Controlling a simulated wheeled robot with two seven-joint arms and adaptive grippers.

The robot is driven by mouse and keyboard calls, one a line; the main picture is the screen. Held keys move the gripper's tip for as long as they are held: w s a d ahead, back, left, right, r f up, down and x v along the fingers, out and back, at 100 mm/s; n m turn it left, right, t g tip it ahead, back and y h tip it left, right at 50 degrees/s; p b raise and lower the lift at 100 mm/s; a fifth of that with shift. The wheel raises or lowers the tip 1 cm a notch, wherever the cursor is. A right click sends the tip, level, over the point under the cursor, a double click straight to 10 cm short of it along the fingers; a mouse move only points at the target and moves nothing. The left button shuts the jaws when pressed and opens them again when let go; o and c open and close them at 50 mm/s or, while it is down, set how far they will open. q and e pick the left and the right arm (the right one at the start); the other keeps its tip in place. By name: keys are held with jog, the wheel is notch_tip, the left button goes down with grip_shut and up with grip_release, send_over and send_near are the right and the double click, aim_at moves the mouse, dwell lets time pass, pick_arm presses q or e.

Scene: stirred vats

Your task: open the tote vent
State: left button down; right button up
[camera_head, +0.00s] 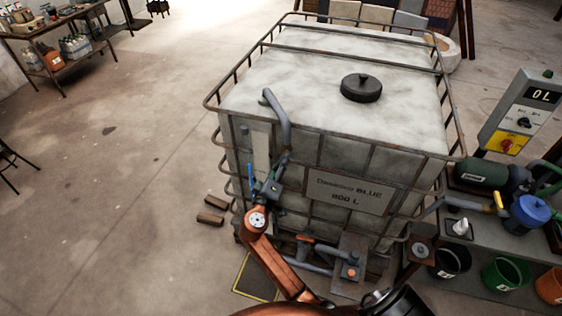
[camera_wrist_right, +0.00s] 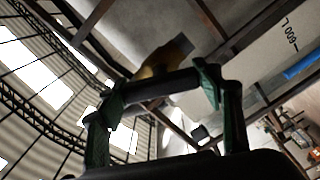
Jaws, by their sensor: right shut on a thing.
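The white caged tote (camera_head: 330,75) stands in the middle of the head view, with a round black lid (camera_head: 361,87) seated on top. A grey bent pipe (camera_head: 276,112) rises at its front left corner. My right gripper (camera_head: 280,166) is at the lower end of this pipe, beside a blue piece (camera_head: 251,176). In the right wrist view the green fingers of my right gripper (camera_wrist_right: 163,80) are closed on a dark bar (camera_wrist_right: 165,84), with a brass-coloured part (camera_wrist_right: 170,55) behind it. I cannot tell whether the bar belongs to the vent. My left gripper is not visible.
A control box (camera_head: 518,118) reading 0L stands at the right. A shelf (camera_head: 65,45) is at the far left. The floor (camera_head: 110,200) left of the tote is mostly clear.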

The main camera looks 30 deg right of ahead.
jog(key=n+p, duration=0.2)
jog(key=n, duration=0.1)
jog(key=shift+r+n+p, duration=0.15)
jog(key=shift+n+p, duration=0.15)
jog(key=shift+n, duration=0.1)
jog(key=shift+n+p, duration=0.45)
jog(key=shift+n, duration=0.35)
jog(key=o, duration=1.2)
jog(key=shift+c, duration=0.2)
